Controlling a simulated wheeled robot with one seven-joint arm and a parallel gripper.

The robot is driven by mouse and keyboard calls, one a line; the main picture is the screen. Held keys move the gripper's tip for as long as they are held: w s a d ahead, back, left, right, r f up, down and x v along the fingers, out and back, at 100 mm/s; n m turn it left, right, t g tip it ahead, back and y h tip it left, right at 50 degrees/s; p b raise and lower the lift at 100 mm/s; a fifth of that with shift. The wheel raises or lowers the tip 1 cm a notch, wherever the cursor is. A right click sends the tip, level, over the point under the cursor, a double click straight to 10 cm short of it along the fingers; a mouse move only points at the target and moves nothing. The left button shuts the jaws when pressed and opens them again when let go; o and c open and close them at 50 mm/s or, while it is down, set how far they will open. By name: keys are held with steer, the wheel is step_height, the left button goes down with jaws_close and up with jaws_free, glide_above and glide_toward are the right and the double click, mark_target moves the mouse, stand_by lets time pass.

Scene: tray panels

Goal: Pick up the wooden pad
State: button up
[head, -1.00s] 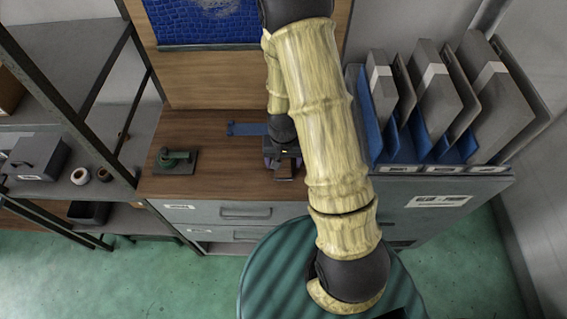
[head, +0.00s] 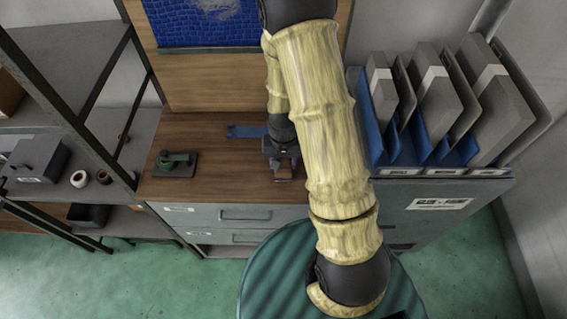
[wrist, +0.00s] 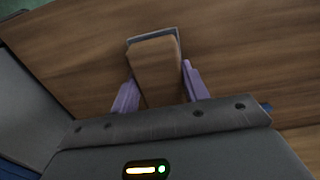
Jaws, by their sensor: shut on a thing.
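The wooden pad is a small brown block with a grey edge along its far end. It shows in the wrist view (wrist: 154,58) and as a small brown patch in the head view (head: 284,173). My gripper (wrist: 158,78) is shut on the pad, with one purple finger against each side. In the head view my gripper (head: 283,168) is over the front part of the wooden counter (head: 225,185). The pad's near end is hidden by the gripper body in the wrist view. I cannot tell whether the pad is clear of the counter.
A green fixture on a dark base (head: 176,163) stands left on the counter. A flat blue piece (head: 245,131) lies behind my gripper. A blue rack with upright grey panels (head: 425,110) stands to the right. A dark metal shelf (head: 75,60) is at the left.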

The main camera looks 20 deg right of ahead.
mark_target(283, 161)
step_height(283, 161, up, 9)
steer(key=shift+f+b, duration=0.1)
steer(key=shift+b, duration=0.35)
stand_by(0.3)
steer(key=shift+o, duration=0.7)
